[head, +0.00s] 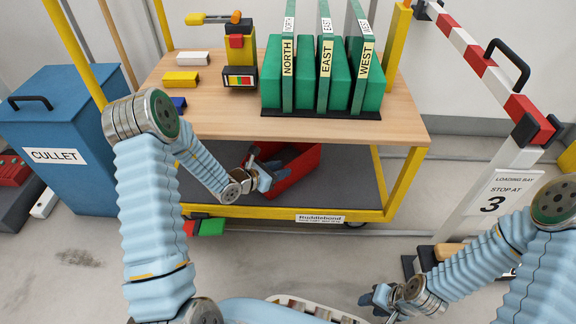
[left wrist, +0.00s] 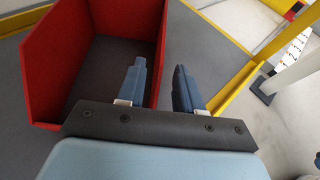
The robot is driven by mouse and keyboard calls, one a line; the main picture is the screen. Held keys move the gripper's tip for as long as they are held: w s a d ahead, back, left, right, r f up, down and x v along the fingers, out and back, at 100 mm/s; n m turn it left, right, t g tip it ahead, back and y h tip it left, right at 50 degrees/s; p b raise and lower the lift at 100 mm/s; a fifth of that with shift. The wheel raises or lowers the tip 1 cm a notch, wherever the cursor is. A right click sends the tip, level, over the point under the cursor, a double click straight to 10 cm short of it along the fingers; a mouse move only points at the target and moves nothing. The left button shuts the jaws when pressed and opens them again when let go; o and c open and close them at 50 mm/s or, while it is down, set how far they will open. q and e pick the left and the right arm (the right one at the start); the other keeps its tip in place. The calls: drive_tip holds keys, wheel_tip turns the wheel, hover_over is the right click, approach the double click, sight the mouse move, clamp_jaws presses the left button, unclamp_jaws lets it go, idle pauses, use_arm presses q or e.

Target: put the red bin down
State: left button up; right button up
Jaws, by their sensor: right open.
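The red bin (head: 297,180) is on the grey lower shelf (head: 345,188) of the yellow-framed cart, under the tabletop. It looks upright, its inside empty where visible. My left gripper (head: 265,178) is at the bin's near side. In the left wrist view, the bin (left wrist: 92,22) fills the upper left. One finger of my left gripper (left wrist: 160,80) is over the bin's inside and the other is outside its wall. The fingers are apart, with a gap showing between the wall and the outer finger. My right gripper (head: 376,298) is open and empty at the lower right, away from the cart.
The wooden tabletop (head: 215,118) holds green NORTH, EAST and WEST racks (head: 340,85), a yellow-black device (head: 240,62) and small blocks. A blue CULLET bin (head: 70,125) stands left. A red-white barrier (head: 490,75) and sign post (head: 490,190) stand right. Yellow posts edge the shelf.

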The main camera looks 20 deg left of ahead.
use_arm(q)
drive_tip(key=v, duration=0.7)
drive_tip(key=s+d+f+m+g+y, duration=0.1)
drive_tip(key=s+d+f+m+g, duration=0.4)
drive_tip(key=s+m, duration=0.5)
drive_tip(key=s+d+f+m+g+y, duration=0.1)
drive_tip(key=s+d+f+m+g, duration=0.5)
drive_tip(key=m, duration=1.2)
drive_tip(key=s+d+f, duration=0.3)
drive_tip(key=s, duration=0.2)
drive_tip(key=shift+s+d+f+p, duration=0.2)
drive_tip(key=shift+d+p, duration=0.1)
drive_tip(key=shift+p, duration=0.1)
